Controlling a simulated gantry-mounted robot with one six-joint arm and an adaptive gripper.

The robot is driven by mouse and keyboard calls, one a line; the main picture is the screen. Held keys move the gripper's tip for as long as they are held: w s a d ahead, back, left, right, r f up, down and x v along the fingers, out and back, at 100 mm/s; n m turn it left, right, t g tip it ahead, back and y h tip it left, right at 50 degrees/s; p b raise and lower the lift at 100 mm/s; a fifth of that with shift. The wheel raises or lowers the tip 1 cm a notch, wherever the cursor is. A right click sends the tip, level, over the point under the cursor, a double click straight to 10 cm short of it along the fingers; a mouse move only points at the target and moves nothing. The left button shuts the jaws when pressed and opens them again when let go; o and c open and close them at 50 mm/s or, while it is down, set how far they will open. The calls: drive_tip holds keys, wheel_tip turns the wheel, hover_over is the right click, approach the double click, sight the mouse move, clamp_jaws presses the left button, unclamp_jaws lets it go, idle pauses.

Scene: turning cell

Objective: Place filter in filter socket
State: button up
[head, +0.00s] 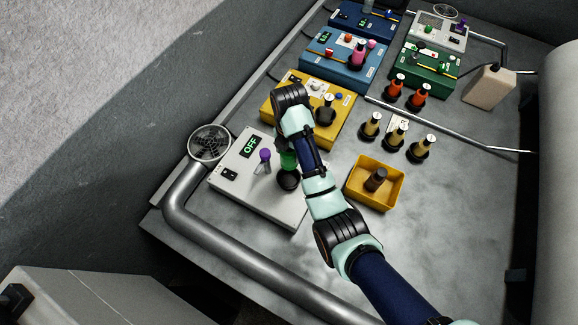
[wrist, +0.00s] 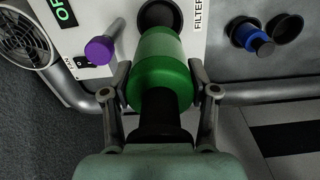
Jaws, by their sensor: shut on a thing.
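The filter (wrist: 160,68) is a green cylinder with a black end, held between the two fingers of my gripper (wrist: 160,85) in the wrist view. The filter also shows in the head view (head: 288,160), just left of my arm and partly hidden by it. A round black socket (head: 288,180) lies right below it on the white-grey box (head: 235,185). In the wrist view a dark round part (wrist: 160,14) lies beyond the filter, beside a "FILTER" label (wrist: 199,14). I cannot tell whether the filter touches the socket. My fingers are hidden in the head view.
A yellow tray (head: 355,193) holds a dark part to the right. Several gold-topped parts stand behind it. A thick pipe (head: 240,268) runs along the front.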

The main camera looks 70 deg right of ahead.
drive_tip(key=shift+f+b, duration=0.5)
drive_tip(key=shift+f, duration=6.7)
drive_tip(key=shift+f, duration=0.2)
drive_tip(key=o, duration=1.4)
drive_tip(key=shift+c, duration=0.2)
drive_tip(key=shift+r, duration=0.15)
wheel_tip(320, 180, up, 12)
drive_tip(key=p, duration=0.2)
drive_tip(key=shift+p, duration=0.4)
